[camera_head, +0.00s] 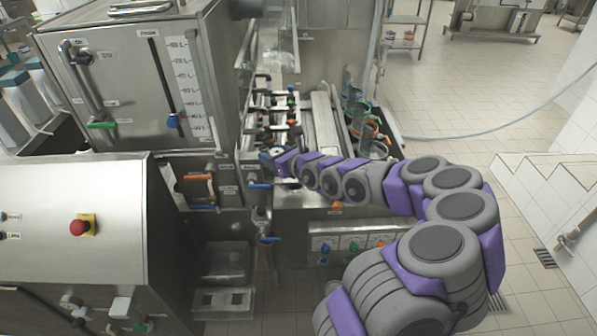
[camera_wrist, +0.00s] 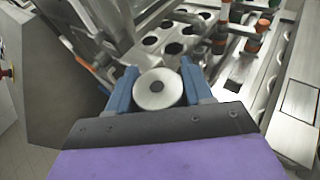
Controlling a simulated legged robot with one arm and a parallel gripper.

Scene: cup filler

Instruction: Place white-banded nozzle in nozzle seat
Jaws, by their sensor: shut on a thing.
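My gripper (camera_wrist: 159,72) is shut on a round pale metal piece (camera_wrist: 157,92) with a dark centre hole, seen end-on between its blue fingers. This appears to be the nozzle; its white band cannot be made out. In the head view my gripper (camera_head: 271,161) is at the filler's left front, small and partly hidden by the arm. A metal plate with several dark round holes, such as one hole (camera_wrist: 173,48), lies beyond the held piece. The held piece appears apart from these holes. I cannot tell which hole is the nozzle seat.
A steel tank (camera_head: 140,80) stands at the left. A blue handle (camera_head: 260,186) sticks out near the gripper. Clear cups (camera_head: 366,130) stand at the machine's right.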

